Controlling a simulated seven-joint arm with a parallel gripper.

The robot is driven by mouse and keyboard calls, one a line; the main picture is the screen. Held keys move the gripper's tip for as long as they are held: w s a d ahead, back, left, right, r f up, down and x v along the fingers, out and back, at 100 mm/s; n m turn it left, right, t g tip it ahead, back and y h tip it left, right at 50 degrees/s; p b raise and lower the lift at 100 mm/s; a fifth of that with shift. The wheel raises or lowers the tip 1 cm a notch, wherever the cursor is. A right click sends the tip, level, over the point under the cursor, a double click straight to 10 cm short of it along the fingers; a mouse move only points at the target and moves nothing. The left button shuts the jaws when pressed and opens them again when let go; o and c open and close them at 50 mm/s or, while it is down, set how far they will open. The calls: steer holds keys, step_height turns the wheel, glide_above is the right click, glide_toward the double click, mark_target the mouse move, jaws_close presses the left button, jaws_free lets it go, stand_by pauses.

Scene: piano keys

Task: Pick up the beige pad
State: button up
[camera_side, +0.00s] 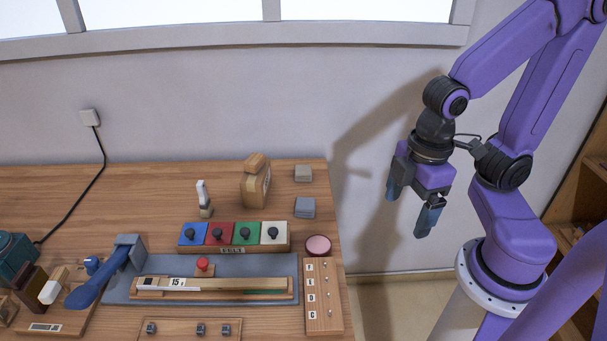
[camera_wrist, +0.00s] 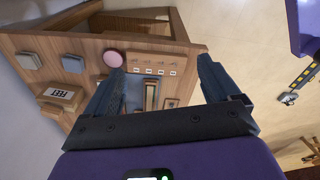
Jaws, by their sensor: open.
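The beige pad (camera_side: 303,173) is a small, flat, squarish block lying near the back right corner of the wooden table. It also shows in the wrist view (camera_wrist: 28,61), at the far left. A blue-grey pad (camera_side: 304,208) lies just in front of it, and in the wrist view (camera_wrist: 73,63) it is to the right of the beige one. My gripper (camera_side: 410,206) is open and empty, raised in the air to the right of the table. Its fingers (camera_wrist: 157,78) also show in the wrist view, well away from both pads.
A wooden block (camera_side: 256,182) stands left of the pads. A pink round pad (camera_side: 318,245) and a lettered wooden strip (camera_side: 323,297) lie along the right edge. A row of coloured squares (camera_side: 233,235) and a keyboard-like piece (camera_side: 215,286) fill the middle. The wall is behind.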

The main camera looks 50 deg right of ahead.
steer(key=w+f+m+t, duration=0.2)
steer(key=w+t, duration=0.2)
steer(key=w, duration=1.4)
steer(key=w+d+f+t+y, duration=0.1)
steer(key=w+d, duration=0.3)
steer(key=w, duration=0.3)
steer(key=w+d+f+t+y, duration=0.1)
steer(key=w+d+f+t, duration=0.15)
steer(key=w, duration=0.45)
steer(key=w+d+f+y, duration=0.1)
steer(key=d+f, duration=0.2)
steer(key=d, duration=0.3)
steer(key=w+d+f+m+t+y, duration=0.1)
steer(key=w+d+f+y, duration=0.15)
steer(key=d, duration=0.35)
steer(key=d+f, duration=0.3)
steer(key=d, duration=0.3)
steer(key=t+y, duration=0.1)
steer(key=y, duration=0.2)
glide_toward(308, 169)
steer(key=shift+m, duration=0.4)
steer(key=x, duration=0.5)
steer(key=shift+w+a, duration=0.2)
steer(key=shift+a, duration=0.15)
steer(key=shift+x, duration=2.65)
steer(key=shift+f, duration=0.15)
